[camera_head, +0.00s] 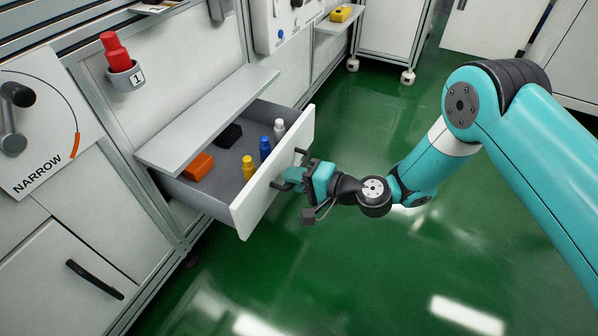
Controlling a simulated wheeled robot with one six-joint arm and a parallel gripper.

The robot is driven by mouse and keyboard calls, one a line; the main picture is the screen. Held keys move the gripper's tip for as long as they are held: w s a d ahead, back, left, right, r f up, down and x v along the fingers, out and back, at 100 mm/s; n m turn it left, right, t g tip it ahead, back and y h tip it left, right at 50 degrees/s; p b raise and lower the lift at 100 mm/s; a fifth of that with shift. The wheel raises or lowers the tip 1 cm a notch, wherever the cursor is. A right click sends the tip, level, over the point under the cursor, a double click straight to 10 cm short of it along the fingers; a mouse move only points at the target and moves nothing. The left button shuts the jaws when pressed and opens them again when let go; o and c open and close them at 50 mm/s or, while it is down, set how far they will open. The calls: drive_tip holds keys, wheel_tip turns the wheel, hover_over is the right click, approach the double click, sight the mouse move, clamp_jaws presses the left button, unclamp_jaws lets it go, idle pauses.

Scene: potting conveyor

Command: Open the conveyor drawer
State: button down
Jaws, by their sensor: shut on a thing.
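The conveyor drawer (240,217) stands pulled out from the cabinet, with its white front panel facing my arm. Inside it lie an orange block (199,166), a black block (229,134), and small yellow (248,168), blue (265,147) and white (279,128) bottles. My gripper (287,178) is at the outer side of the drawer front, shut on the dark drawer handle (299,152). The fingertips and part of the handle are small and partly hidden against the panel.
A grey shelf (210,118) overhangs the back of the drawer. A red bottle (115,52) sits in a holder marked 1 on the cabinet. A closed cabinet door with a black handle (95,280) is at lower left. The green floor (330,270) around my arm is clear.

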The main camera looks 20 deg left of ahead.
drive_tip(key=shift+s, duration=0.15)
drive_tip(key=c, duration=1.2)
unclamp_jaws()
drive_tip(key=shift+d, duration=0.1)
drive_tip(key=p+v, duration=0.7)
drive_tip(key=v, duration=1)
drive_tip(key=shift+d, duration=0.1)
